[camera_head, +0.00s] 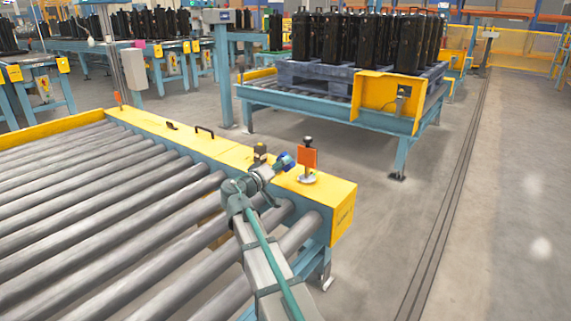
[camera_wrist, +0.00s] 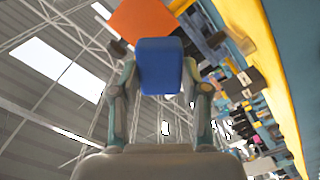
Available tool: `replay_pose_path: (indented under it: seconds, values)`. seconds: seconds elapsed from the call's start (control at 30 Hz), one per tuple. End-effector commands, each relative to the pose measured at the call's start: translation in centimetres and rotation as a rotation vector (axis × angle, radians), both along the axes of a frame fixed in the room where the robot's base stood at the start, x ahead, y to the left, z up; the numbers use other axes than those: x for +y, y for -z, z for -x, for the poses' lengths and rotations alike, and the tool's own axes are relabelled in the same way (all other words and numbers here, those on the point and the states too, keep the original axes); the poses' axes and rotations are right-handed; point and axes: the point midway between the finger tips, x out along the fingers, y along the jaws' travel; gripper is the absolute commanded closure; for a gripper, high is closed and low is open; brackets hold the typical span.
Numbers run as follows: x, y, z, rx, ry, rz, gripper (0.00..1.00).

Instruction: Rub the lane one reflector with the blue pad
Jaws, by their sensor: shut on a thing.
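The orange reflector (camera_head: 308,158) stands upright on a small round base on the yellow end rail of the roller conveyor, with a dark knob at its top. It also shows at the top of the wrist view (camera_wrist: 150,20). My gripper (camera_head: 277,165) is shut on the blue pad (camera_head: 286,161), just left of the reflector. In the wrist view the pad (camera_wrist: 160,62) sits between both fingers, and its top overlaps the reflector's lower edge. I cannot tell whether pad and reflector touch. The pad's far face is hidden.
The yellow rail (camera_head: 225,150) carries a black handle (camera_head: 204,131) and a small dark-and-yellow fixture (camera_head: 260,152) close behind my gripper. Bare rollers (camera_head: 110,190) lie to the left. A pallet (camera_head: 312,74) of black cases stands on a conveyor behind. The floor to the right is clear.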

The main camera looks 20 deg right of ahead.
Motion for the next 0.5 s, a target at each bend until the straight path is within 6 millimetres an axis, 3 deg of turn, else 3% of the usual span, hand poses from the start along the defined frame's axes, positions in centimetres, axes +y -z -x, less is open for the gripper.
replay_pose_path:
  seconds: [0.5]
  values:
    - [0.8, -0.02, 0.5, 0.0, 0.0, 0.0, 0.82]
